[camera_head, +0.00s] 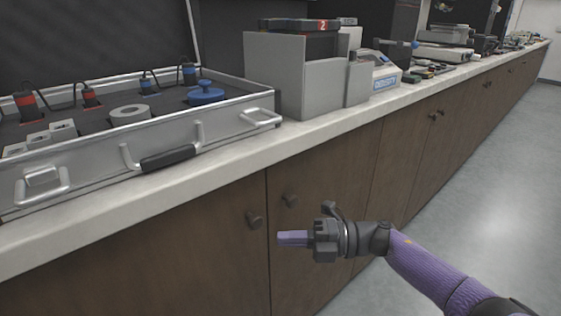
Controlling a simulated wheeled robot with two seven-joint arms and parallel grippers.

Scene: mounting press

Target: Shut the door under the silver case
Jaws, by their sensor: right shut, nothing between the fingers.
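The silver case (215,128) stands on the counter at the left with its lid up. My left gripper is out of view.
A grey box-like holder (275,75) and several instruments stand along the pale counter (330,125). The grey floor (480,190) at the right is clear.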

